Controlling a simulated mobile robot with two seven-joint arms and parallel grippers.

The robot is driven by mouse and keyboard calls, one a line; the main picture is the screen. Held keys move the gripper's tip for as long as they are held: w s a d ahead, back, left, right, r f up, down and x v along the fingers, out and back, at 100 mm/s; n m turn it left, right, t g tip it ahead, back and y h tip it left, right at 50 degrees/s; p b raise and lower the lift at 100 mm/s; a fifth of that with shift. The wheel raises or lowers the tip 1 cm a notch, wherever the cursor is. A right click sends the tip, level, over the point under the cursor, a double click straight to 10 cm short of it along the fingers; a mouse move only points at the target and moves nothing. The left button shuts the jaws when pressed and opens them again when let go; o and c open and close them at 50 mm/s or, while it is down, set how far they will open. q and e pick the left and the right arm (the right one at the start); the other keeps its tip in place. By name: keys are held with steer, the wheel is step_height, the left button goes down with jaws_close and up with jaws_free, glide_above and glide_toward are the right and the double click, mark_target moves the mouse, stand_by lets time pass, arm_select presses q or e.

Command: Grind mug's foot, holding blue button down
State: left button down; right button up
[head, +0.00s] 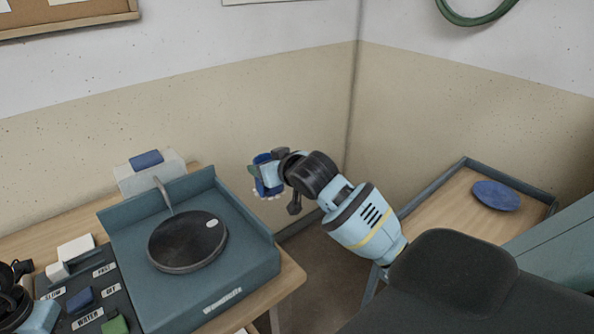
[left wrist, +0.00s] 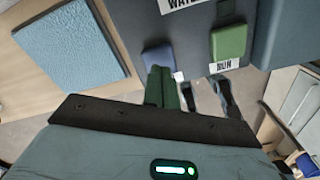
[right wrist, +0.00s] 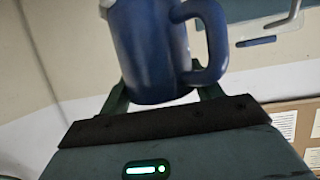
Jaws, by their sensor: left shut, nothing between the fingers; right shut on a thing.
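The blue mug (right wrist: 145,45) is held in my right gripper (head: 268,176), which is shut on it. In the right wrist view its handle points right and its far end is cut off. In the head view the mug (head: 269,186) is in the air right of the grinder, partly hidden by the gripper, with a pale lower edge. The dark round grinding disc (head: 187,243) is bare. The blue button (head: 79,299) is on the control panel. My left gripper (left wrist: 160,70) is shut and empty, its tips close to the blue button (left wrist: 158,56); contact cannot be told.
A green button (head: 115,325) labelled RUN in the left wrist view sits beside the blue one. A tray table (head: 440,208) with a blue disc (head: 496,195) stands at right.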

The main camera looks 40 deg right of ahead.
steer(key=a+r+n+y, duration=0.3)
steer(key=a+n+y, duration=0.25)
steer(key=a, duration=1.45)
steer(key=shift+m+g, duration=0.25)
steer(key=shift+g, duration=0.15)
steer(key=shift+w+f, duration=0.15)
steer(key=shift+f, duration=1.4)
steer(key=shift+w+f, duration=0.15)
steer(key=shift+f, duration=1.4)
steer(key=shift+f, duration=0.45)
